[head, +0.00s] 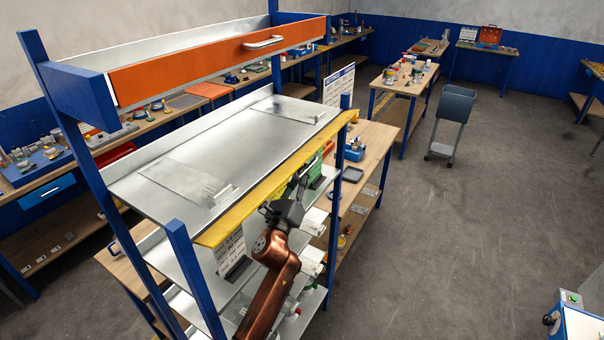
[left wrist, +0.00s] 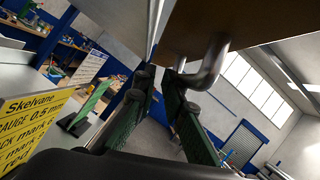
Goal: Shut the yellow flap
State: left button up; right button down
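The yellow flap (head: 285,180) runs along the front edge of a silver shelf level. It sticks outward, raised, with its front edge sloping across the picture. My left gripper (head: 297,190) is just under the flap's front edge, partly hidden by it. In the left wrist view its two green-padded fingers (left wrist: 160,80) are apart. A curved metal handle (left wrist: 212,62) hangs from a brownish panel (left wrist: 225,22) overhead, seemingly the flap's underside. The handle is close to the right fingertip; I cannot tell whether they touch. My right gripper is not in view.
An orange flap (head: 220,55) with a pale handle closes the level above. Blue posts (head: 195,280) frame the rack, with lower shelves holding labelled items below. A yellow sign (left wrist: 35,125) is close by on the left. Open floor (head: 450,250) lies to the right.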

pick_arm(q)
jog(key=shift+o, duration=0.4)
jog(key=shift+w, duration=0.2)
jog(key=shift+s+d, duration=0.1)
jog(key=shift+s, duration=0.15)
jog(key=shift+s+f, duration=0.1)
jog(key=shift+s, duration=0.15)
jog(key=r+p+v, duration=0.1)
jog(key=p+v, duration=0.1)
jog(key=v, duration=0.6)
jog(key=shift+s+d, duration=0.35)
jog(key=shift+s, duration=0.05)
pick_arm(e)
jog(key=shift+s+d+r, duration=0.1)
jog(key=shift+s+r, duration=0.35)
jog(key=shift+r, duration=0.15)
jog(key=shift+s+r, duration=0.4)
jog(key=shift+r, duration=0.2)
pick_arm(q)
jog(key=shift+f, duration=0.1)
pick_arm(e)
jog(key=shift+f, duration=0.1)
